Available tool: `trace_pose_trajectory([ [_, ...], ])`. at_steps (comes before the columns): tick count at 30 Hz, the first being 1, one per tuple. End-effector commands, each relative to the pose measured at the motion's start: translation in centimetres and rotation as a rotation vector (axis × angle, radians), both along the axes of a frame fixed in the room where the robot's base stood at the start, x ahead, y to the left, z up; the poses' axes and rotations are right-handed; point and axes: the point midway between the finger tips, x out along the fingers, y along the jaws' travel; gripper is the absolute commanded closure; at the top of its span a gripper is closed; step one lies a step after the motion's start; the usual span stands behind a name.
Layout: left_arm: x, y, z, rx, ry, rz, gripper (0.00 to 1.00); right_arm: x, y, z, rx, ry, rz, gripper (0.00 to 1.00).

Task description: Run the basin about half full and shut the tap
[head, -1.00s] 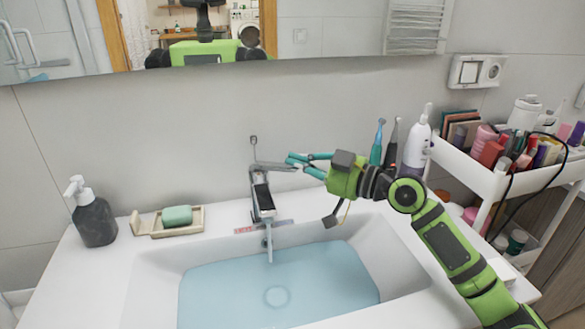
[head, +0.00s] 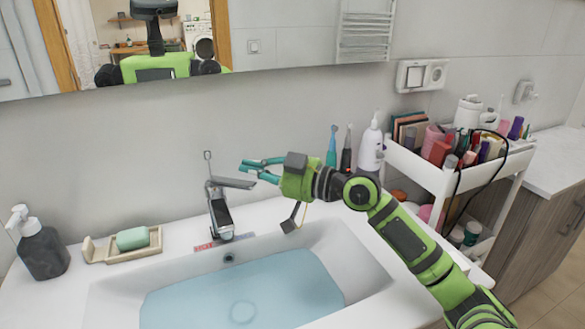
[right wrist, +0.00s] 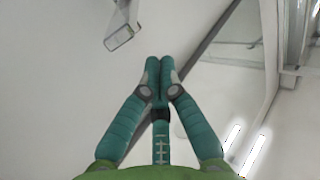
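The chrome tap (head: 220,212) stands at the back rim of the white basin (head: 360,262), its flat lever (head: 233,183) pointing right. No stream shows below its spout. Pale blue water (head: 245,292) covers the basin floor, its surface below the rim and below the overflow hole (head: 229,258). My right gripper (head: 246,167) is just right of and above the tap, close to the lever's end; I cannot tell whether they touch. In the right wrist view its teal fingertips (right wrist: 159,63) are together with nothing between them. My left gripper is out of view.
A dark soap bottle (head: 42,250) and a soap dish (head: 102,250) with green soap (head: 132,238) stand left of the tap. Toothbrushes and a white bottle (head: 370,148) stand behind my right arm. A crowded white cart (head: 425,175) is at the right.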

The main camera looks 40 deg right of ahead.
Motion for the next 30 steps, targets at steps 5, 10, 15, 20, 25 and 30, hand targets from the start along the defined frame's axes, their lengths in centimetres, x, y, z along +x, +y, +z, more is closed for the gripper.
trace_pose_trajectory([
  [5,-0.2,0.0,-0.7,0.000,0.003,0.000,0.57,-1.5,-0.8,-0.2,-0.002,0.003,-0.004,1.00],
  [10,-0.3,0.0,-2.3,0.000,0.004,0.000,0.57,-4.0,-2.2,-0.7,0.000,0.000,-0.003,1.00],
  [15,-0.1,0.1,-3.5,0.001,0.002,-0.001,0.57,-6.2,-3.5,-1.1,0.002,-0.003,-0.003,1.00],
  [20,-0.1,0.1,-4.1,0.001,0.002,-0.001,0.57,-7.6,-4.3,-1.3,0.003,-0.004,-0.003,1.00],
  [25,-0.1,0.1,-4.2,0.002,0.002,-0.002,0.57,-8.2,-4.6,-1.3,0.001,-0.004,-0.002,1.00],
  [30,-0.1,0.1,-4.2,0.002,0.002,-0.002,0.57,-8.2,-4.7,-1.2,0.001,-0.004,-0.002,1.00],
])
